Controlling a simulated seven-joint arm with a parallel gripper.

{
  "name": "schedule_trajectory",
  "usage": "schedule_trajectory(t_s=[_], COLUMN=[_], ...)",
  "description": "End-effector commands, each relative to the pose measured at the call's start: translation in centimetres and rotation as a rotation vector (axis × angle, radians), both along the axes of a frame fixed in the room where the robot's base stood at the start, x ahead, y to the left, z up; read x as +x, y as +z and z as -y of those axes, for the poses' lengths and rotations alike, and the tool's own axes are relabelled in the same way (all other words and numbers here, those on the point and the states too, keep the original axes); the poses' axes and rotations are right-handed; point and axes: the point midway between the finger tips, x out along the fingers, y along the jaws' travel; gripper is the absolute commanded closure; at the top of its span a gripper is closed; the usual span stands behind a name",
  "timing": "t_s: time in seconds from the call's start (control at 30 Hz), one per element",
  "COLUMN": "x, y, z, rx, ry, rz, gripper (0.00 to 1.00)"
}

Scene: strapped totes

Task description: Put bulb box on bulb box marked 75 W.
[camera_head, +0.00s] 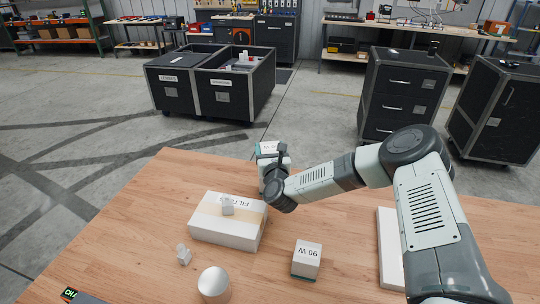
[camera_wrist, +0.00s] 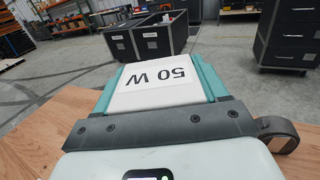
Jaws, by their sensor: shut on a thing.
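My gripper (camera_head: 268,165) is at the far part of the wooden table, shut on a white and teal bulb box (camera_head: 268,148). In the wrist view the held bulb box (camera_wrist: 158,80) shows a white face with an upside-down label that reads 50 W. I see no label that reads 75 W. My gripper and wrist hide part of the held box, and I cannot tell whether it touches the table.
A small pale object (camera_head: 183,255) and a pale cylinder (camera_head: 214,283) stand nearer. A white slab (camera_head: 390,250) lies right. Black totes (camera_head: 237,95) stand beyond.

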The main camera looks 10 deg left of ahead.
Motion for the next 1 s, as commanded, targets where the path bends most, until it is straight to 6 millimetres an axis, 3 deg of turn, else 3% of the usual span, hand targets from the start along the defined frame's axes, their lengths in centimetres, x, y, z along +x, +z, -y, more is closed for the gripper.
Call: schedule_trajectory(t_s=[0.13, 0.5, 0.53, 0.67, 1.0], x=[0.0, 0.0, 0.0, 0.0, 0.0], y=[-2.0, -2.4, -2.4, -2.4, -2.1], z=[0.0, 0.0, 0.0, 0.0, 0.0], rx=[0.0, 0.0, 0.0, 0.0, 0.0], ry=[0.0, 0.0, 0.0, 0.0, 0.001], rz=[-0.001, 0.0, 0.0, 0.0, 0.0], gripper=[0.61, 0.61, 0.23, 0.03, 0.02])
